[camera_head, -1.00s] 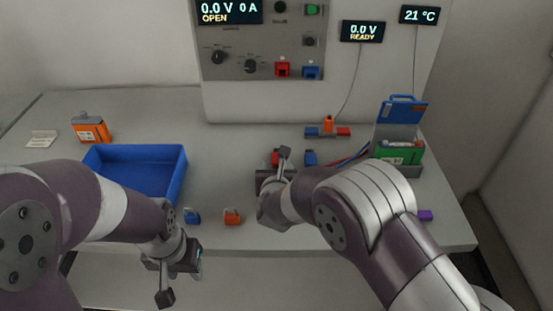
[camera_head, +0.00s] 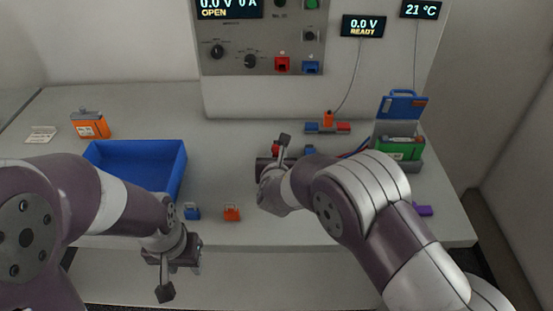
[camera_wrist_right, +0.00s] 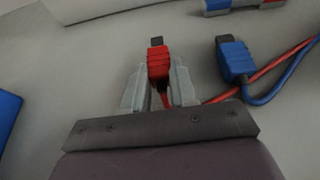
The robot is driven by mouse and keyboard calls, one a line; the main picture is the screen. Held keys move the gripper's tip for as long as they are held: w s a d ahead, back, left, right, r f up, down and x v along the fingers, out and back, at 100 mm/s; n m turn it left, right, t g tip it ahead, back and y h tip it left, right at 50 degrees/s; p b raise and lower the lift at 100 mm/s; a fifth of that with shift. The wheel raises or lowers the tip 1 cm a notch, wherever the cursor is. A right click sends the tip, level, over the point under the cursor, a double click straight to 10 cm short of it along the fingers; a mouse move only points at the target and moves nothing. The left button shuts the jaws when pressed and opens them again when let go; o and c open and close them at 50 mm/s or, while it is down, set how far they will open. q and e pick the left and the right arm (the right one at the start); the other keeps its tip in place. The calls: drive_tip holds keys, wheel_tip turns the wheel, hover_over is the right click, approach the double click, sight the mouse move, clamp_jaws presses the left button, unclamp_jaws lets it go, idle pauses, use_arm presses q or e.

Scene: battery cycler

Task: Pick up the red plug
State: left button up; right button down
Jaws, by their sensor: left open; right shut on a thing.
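The red plug (camera_wrist_right: 159,65) sits between the two fingers of my right gripper (camera_wrist_right: 160,85) in the right wrist view, with its dark tip pointing away and its red cable running back under the gripper. The gripper is shut on it. In the head view the red plug (camera_head: 275,149) is mostly hidden behind my right gripper (camera_head: 272,162). I cannot tell whether the plug is clear of the table. My left gripper (camera_head: 178,270) is open and empty, near the table's front edge.
A blue plug (camera_wrist_right: 234,58) with a blue cable lies just right of the red one. A blue tray (camera_head: 130,160), an orange battery (camera_head: 90,125) and a green battery (camera_head: 400,149) stand on the table. Small blue (camera_head: 192,211) and orange (camera_head: 232,213) pieces lie near the front.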

sight(277, 148)
wheel_tip(277, 148, up, 3)
drive_tip(key=shift+r, duration=0.2)
drive_tip(key=d+r+v, duration=0.1)
drive_tip(key=d+v, duration=0.1)
drive_tip(key=v, duration=1.1)
drive_tip(key=shift+w+d+r, duration=0.25)
drive_tip(key=shift+w, duration=0.05)
